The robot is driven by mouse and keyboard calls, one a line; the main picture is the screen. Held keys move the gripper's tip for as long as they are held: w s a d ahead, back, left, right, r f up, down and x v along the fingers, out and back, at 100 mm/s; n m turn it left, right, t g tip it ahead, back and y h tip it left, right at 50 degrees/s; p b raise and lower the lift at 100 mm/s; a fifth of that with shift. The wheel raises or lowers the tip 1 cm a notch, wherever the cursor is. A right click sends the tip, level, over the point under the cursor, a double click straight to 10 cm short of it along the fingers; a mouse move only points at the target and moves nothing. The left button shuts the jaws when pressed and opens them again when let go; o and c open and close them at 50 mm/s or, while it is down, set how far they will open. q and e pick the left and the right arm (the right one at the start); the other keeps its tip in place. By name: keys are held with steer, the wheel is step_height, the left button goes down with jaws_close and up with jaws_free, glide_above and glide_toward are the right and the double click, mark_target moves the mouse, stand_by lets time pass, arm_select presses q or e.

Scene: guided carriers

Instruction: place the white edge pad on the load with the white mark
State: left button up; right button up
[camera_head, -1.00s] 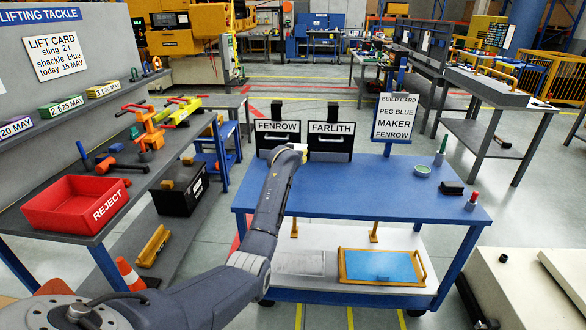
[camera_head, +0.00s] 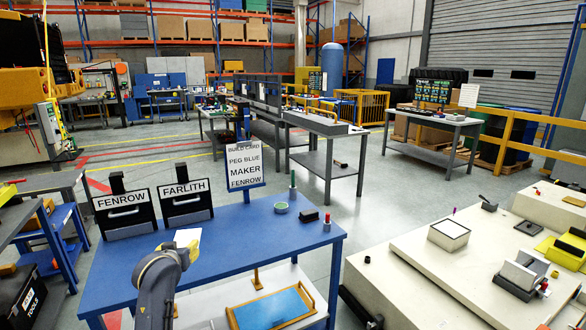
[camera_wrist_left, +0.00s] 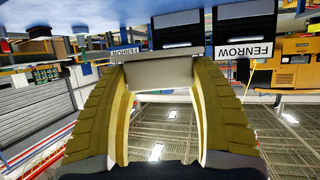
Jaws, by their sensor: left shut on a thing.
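My left gripper (camera_head: 185,250) is above the blue table, seen mostly from behind. It is shut on the white edge pad (camera_head: 187,237), whose pale top shows past the wrist. In the left wrist view, the two yellowish fingers (camera_wrist_left: 160,82) clamp the pad, a plain light-grey plate (camera_wrist_left: 158,72). On the cream platform at the right are a block with a white top (camera_head: 449,230) and a dark-based block with a white sheet-like face (camera_head: 520,271). I cannot tell which of them is the load with the white mark. My right gripper is out of view.
The blue table (camera_head: 260,235) carries FENROW (camera_head: 124,214) and FARLITH (camera_head: 187,203) holders, a build card (camera_head: 244,165) and small items at its right end. A floor gap separates it from the cream platform (camera_head: 400,265). A yellow item (camera_head: 565,252) lies far right.

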arm_select(q)
steer(key=s+d+m+h, duration=0.1)
steer(key=s+d, duration=0.6)
steer(key=s, duration=0.3)
steer(key=s+d+m+h, duration=0.1)
steer(key=s+d, duration=0.6)
steer(key=s, duration=0.3)
steer(key=shift+d+r+h, duration=0.4)
steer(key=shift+s, duration=0.1)
